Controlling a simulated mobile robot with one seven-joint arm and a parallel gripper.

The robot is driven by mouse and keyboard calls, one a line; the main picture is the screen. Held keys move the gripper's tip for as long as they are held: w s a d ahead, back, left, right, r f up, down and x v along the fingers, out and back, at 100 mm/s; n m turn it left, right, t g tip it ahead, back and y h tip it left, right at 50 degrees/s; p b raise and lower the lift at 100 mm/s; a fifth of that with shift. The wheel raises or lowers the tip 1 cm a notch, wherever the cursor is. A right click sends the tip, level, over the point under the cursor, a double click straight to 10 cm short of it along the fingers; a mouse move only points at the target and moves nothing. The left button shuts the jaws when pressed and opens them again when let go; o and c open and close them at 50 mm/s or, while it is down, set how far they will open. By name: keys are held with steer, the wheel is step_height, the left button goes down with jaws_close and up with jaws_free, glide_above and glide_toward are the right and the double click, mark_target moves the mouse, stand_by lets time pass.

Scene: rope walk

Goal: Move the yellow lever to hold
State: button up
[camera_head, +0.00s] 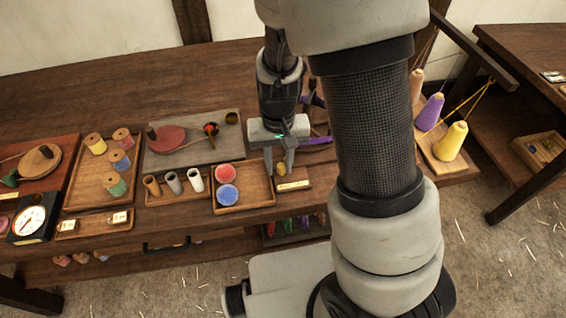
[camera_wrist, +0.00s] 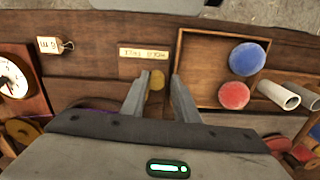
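The yellow lever shows as a small yellow knob (camera_head: 281,169) on a dark wooden block (camera_head: 297,176) at the table's front edge. The lever's shaft is hidden.
Pale tubes (camera_head: 195,180), a grey board (camera_head: 190,143) and a spool tray (camera_head: 105,185) lie left. Cone spools (camera_head: 451,141) stand right, beyond my arm.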

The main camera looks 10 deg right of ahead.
steer(key=shift+s+d+r, duration=0.1)
steer(key=shift+d+r, duration=0.05)
steer(key=shift+d, duration=0.05)
stand_by(0.5)
step_height(320, 180, up, 7)
steer(key=p, duration=0.6)
steer(key=s+d+r+t+p, duration=0.1)
steer(key=s+r, duration=0.3)
steer(key=r, duration=0.6)
steer(key=s+d+r+t+p, duration=0.2)
steer(key=s+r+p, duration=0.2)
steer(key=r, duration=0.7)
steer(key=s+d+r+t+p, duration=0.2)
steer(key=s+r, duration=0.2)
steer(key=r, duration=0.7)
steer(key=shift+n+t, duration=0.3)
steer(key=shift+n, duration=0.1)
